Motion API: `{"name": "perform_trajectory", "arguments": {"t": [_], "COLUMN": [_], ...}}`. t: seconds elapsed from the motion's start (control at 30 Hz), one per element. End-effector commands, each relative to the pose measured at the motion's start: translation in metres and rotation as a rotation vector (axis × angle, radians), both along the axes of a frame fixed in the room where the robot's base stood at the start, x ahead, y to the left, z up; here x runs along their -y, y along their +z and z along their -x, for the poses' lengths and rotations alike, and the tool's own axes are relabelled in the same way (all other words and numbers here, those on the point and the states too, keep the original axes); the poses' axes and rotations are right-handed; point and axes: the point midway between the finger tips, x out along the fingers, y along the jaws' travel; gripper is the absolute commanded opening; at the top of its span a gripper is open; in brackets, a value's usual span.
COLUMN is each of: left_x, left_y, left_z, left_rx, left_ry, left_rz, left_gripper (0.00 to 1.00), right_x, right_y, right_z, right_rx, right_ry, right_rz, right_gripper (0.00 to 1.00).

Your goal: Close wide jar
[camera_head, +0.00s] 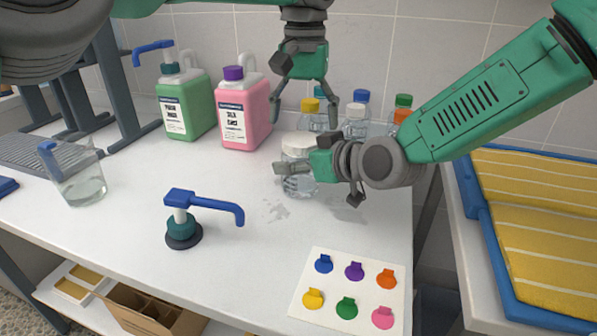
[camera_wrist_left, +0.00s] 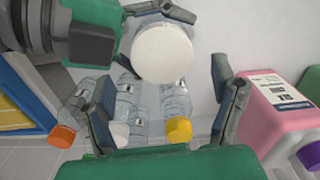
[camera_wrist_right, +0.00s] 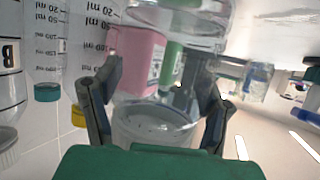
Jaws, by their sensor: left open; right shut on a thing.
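The wide jar (camera_head: 299,186) is clear and stands upright on the white table. It has a broad white lid (camera_head: 301,142) on top; I cannot tell how tightly it sits. The lid shows as a white disc in the left wrist view (camera_wrist_left: 163,53). My right gripper (camera_head: 290,168) is shut on the jar's side, and the jar body (camera_wrist_right: 150,124) shows between its fingers in the right wrist view. My left gripper (camera_head: 303,112) is open and empty, pointing down above the lid, apart from it.
Small capped bottles (camera_head: 355,125) stand close behind the jar. A pink jug (camera_head: 243,112) and a green jug (camera_head: 186,106) stand at the back left.

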Motion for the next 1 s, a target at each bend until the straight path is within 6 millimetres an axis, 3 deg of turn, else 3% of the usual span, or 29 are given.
{"name": "perform_trajectory", "arguments": {"t": [0.4,0.7,1.0], "left_x": [-0.001,0.0,0.0], "left_y": [0.008,0.04,0.041], "left_z": [0.0,-0.001,-0.001], "left_rx": [0.0,0.002,0.001], "left_ry": [0.01,0.275,0.294], "left_rz": [-0.002,-0.004,-0.004], "left_gripper": [0.78,0.78,0.78], "right_x": [0.0,0.0,0.0], "right_y": [-0.002,-0.002,-0.002], "right_z": [0.0,0.0,0.0], "right_rx": [-0.004,-0.003,-0.003], "right_ry": [0.001,0.0,0.0], "right_rz": [0.002,0.001,0.001], "right_gripper": [0.0,0.0,0.0]}}
